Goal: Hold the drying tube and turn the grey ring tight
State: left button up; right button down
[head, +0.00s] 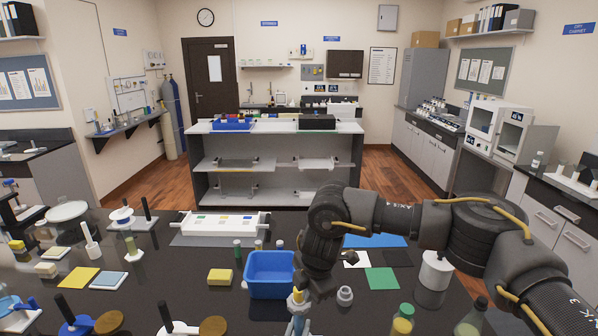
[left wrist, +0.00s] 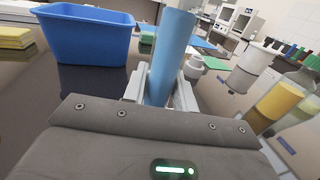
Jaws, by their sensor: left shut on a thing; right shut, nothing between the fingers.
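In the left wrist view the blue tube (left wrist: 171,58) stands tilted between the fingers. My left gripper (left wrist: 160,93) is shut on it. A small light grey ring-shaped piece (head: 345,295) sits on the table right of the tube; it also shows in the left wrist view (left wrist: 194,65). I cannot tell whether another ring is on the tube.
A blue bin (head: 270,286) stands close behind and left of the tube. A yellow sponge (head: 220,276) lies left. A green mat (head: 382,279) lies behind the ring-shaped piece.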

pick_arm(q)
jog(key=shift+f, duration=0.1)
pick_arm(e)
notch_tip(320, 180, down, 6)
jog(key=w+d, duration=0.1)
jog(key=d, duration=0.1)
jog(key=shift+f, duration=0.25)
dwell(0.3)
jog(key=shift+w+a, duration=0.2)
jog(key=shift+a, duration=0.05)
dwell(0.6)
